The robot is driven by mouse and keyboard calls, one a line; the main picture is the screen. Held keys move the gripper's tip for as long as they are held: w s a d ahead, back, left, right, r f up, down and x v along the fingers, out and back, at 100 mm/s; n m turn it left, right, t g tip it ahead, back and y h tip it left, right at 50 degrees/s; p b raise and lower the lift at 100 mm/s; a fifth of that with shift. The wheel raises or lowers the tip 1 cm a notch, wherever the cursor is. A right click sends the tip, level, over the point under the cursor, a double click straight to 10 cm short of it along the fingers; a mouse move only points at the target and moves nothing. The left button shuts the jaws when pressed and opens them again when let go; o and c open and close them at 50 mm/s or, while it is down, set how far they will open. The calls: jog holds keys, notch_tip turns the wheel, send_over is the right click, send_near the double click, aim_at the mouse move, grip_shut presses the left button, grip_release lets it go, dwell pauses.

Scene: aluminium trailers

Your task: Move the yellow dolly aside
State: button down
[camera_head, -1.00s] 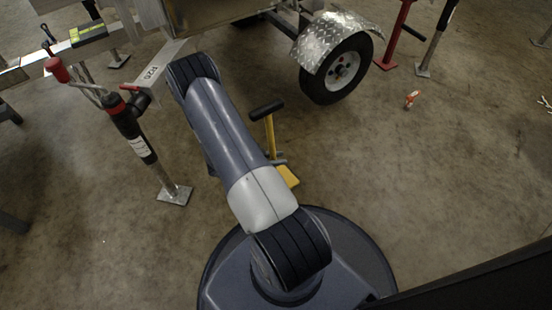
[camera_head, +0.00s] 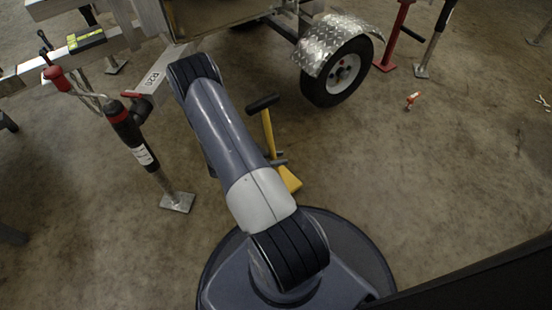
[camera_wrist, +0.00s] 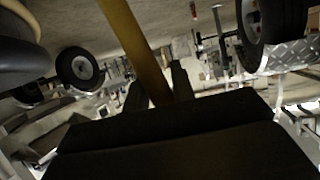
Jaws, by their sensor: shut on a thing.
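The yellow dolly stands on the floor just right of my arm in the head view, with a yellow post (camera_head: 268,132), a black T-handle (camera_head: 263,103) and a yellow foot (camera_head: 290,180). Its post leans slightly. Dark tips beside the post, low down, look like part of my gripper; the rest is hidden behind my arm. In the wrist view the yellow post (camera_wrist: 135,45) runs down between the two dark fingers of my gripper (camera_wrist: 157,92), which is shut on it.
A trailer wheel (camera_head: 335,73) under a diamond-plate fender (camera_head: 333,40) stands behind and right. A jack (camera_head: 135,140) with its foot plate (camera_head: 178,202) stands left. A small orange-white object (camera_head: 412,100) lies on the floor. The right floor is mostly clear.

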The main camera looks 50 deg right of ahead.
jog(key=shift+w+f+t, duration=0.3)
jog(key=shift+f, duration=0.15)
jog(key=c, duration=1.4)
grip_release()
jog(key=shift+c, duration=0.2)
jog(key=o, duration=0.3)
jog(key=shift+r, duration=0.1)
jog(key=p+v, duration=0.3)
jog(key=v, duration=0.7)
jog(key=shift+w+a+r, duration=0.15)
jog(key=shift+w+a, duration=0.05)
jog(key=shift+a, duration=0.1)
